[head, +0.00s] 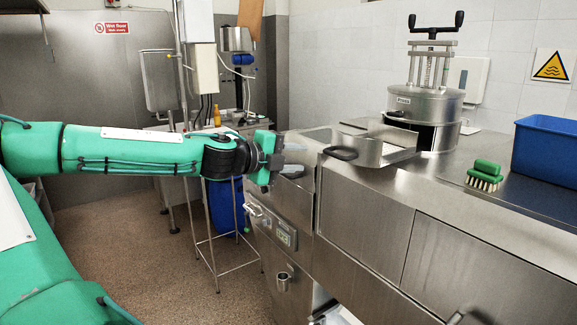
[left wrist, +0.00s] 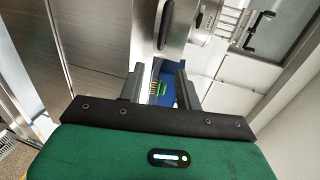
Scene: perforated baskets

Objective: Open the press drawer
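The press (head: 425,103) is a steel cylinder with a black two-knob crank on top, standing on the counter at the back right. Its drawer (head: 368,150) is a shallow steel tray extending left from a dark opening in the press's base. The drawer's black handle (head: 341,153) faces left; a dark handle, likely this one, also shows in the left wrist view (left wrist: 164,25). My left gripper (head: 286,160) is left of the handle, apart from it. Its fingers (left wrist: 159,84) are spread with nothing between them. My right gripper is not in view.
A green brush (head: 485,175) and a blue bin (head: 545,145) are on the counter to the right. A steel cabinet with a small display (head: 286,237) stands below my left gripper. A wire stand (head: 232,240) is on the floor. The counter in front of the drawer is clear.

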